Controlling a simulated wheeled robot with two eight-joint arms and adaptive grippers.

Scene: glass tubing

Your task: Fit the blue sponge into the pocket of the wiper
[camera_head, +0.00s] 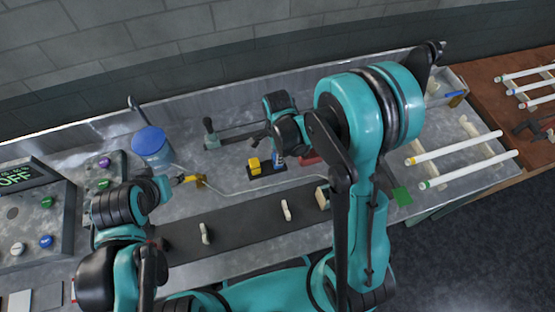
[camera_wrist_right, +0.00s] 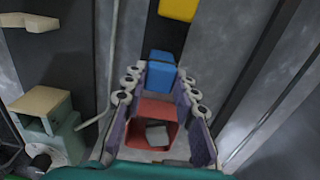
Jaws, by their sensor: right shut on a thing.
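The blue sponge (camera_wrist_right: 160,72) is a small blue block between the fingertips of my right gripper (camera_wrist_right: 160,82), which is shut on it. In the head view the sponge (camera_head: 278,160) shows partly under my right gripper (camera_head: 270,148), at the right end of a dark strip. A yellow block (camera_head: 255,167) sits on that strip. It also shows in the wrist view (camera_wrist_right: 178,8). I cannot tell for sure which thing is the wiper, and its pocket is not clear. My left gripper (camera_head: 165,187) is beside a yellow and black tool (camera_head: 190,180); its fingers are unclear.
A red open box (camera_wrist_right: 152,125) lies right of the sponge in the head view. A dark belt (camera_head: 245,222) with cream pieces runs along the front. A blue-lidded jar (camera_head: 151,143) stands at left. A dark long-barred tool (camera_head: 210,135) lies behind. White rods (camera_head: 460,148) lie at right.

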